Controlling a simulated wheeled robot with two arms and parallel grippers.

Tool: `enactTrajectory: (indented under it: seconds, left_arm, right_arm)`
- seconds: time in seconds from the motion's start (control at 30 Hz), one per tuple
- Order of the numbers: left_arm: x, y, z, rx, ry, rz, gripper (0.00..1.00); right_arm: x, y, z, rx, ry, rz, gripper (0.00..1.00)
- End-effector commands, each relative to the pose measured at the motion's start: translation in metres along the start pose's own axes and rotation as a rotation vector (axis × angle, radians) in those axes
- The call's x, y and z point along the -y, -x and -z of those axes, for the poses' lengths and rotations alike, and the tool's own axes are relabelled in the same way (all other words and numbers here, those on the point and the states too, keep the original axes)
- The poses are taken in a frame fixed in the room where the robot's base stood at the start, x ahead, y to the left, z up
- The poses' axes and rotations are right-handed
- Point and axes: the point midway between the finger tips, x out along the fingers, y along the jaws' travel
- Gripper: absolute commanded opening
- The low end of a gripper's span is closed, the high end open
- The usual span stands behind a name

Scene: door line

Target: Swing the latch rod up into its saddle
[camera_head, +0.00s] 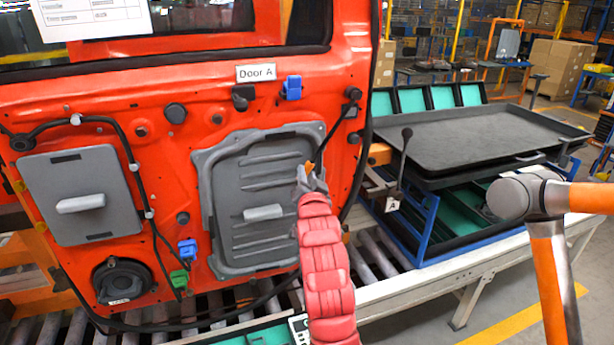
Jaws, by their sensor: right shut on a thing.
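The latch rod (335,124) is a thin black rod on the red door, running from a dark pivot near the door's upper right edge down and left. Its lower end has an orange tip (310,168). My right gripper (310,178), on the red-sleeved arm, is shut on the rod's lower end and partly hides it. A black clip (243,97) and a blue clip (291,88) sit higher on the door, above and left of the gripper. I cannot tell for certain which is the saddle. My left gripper is not in view.
Grey panels with pale handles are on the door, one (262,213) right behind my right gripper. A black lever (403,160) and a dark tray (470,140) stand right of the door. The door stands over a roller conveyor (375,262).

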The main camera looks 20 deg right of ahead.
Motion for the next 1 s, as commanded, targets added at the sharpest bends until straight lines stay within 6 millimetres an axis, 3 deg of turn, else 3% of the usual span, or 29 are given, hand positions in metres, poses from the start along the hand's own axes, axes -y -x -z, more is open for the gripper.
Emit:
enactTrajectory:
  seconds: [0.27,0.53,0.77,1.0]
  left_arm:
    - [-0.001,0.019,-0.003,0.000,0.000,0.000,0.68]
    - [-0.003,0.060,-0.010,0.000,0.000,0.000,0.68]
    - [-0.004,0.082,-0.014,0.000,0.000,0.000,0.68]
    - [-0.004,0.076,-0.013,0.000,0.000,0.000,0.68]
  right_arm:
    - [0.012,0.003,-0.002,0.008,-0.058,-0.002,0.00]
    - [0.052,0.010,0.005,0.043,-0.238,-0.025,0.00]
    - [0.099,0.017,0.028,0.086,-0.447,-0.055,0.00]
    - [0.139,0.021,0.060,0.129,-0.653,-0.090,0.00]
